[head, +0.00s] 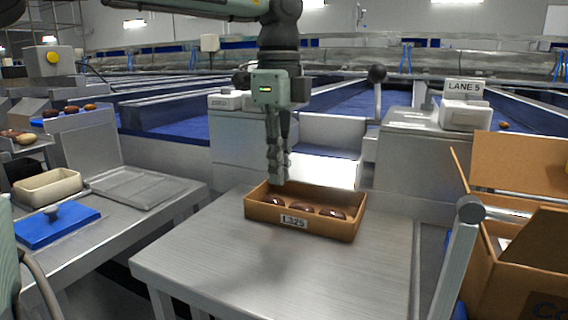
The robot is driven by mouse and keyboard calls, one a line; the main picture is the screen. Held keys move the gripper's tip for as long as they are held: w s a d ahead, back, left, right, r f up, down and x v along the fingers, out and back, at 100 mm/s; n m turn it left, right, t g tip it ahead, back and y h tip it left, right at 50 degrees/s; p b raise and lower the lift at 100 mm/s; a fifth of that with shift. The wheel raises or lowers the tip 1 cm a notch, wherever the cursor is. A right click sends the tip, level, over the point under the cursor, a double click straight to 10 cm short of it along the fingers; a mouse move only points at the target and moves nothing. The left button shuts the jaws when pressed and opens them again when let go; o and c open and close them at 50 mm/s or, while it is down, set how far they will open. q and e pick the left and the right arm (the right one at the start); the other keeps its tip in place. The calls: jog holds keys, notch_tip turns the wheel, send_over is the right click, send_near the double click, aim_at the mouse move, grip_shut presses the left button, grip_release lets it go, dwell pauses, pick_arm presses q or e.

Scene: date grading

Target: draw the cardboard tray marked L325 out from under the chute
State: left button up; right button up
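The cardboard tray marked L325 (347,232) sits on the steel table, below the mouth of the chute (330,163). Its label (293,221) faces me, and several dark brown dates (303,208) lie inside. My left gripper (279,180) points straight down at the tray's back left part, its fingers close together. The fingertips are near the top of the back wall; I cannot tell whether they touch it or have any of it between them. My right gripper is not in view.
The steel table (250,270) is bare in front of the tray. An open cardboard box (520,240) stands at the right, near a grey post with a round knob (470,209). At the left are a beige bin (47,187), a blue lidlike block (55,225) and a metal tray (135,188).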

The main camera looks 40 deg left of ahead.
aim_at(279, 206)
pick_arm(q)
jog(key=shift+f, duration=3.95)
grip_shut()
jog(key=shift+a, duration=0.1)
